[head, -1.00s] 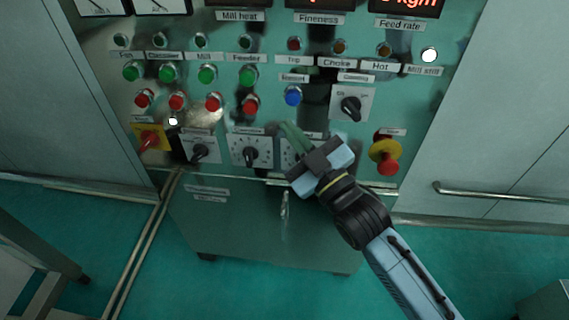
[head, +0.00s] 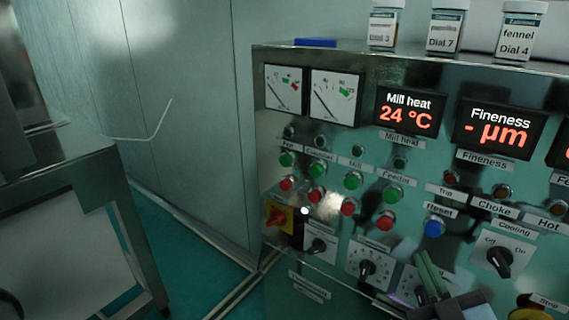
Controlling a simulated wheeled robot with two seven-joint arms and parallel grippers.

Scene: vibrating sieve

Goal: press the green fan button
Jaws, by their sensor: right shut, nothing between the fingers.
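The green fan button (head: 287,160) is the leftmost green button on the steel control panel, under the small "Fan" label. A red button (head: 286,183) sits just below it. My right gripper (head: 428,264) is at the bottom right of the head view, shut and empty, its fingers pointing up in front of the lower dials. It is well right of and below the fan button, apart from it in the picture. Its wrist is cut off by the frame's lower edge. My left gripper is not in view.
More green buttons (head: 352,180) run right of the fan button. A blue reset button (head: 434,228), a red-and-yellow switch (head: 278,218) and a cooling knob (head: 498,260) also stick out. Labelled jars (head: 444,32) stand on top. A metal table (head: 75,165) is at the left.

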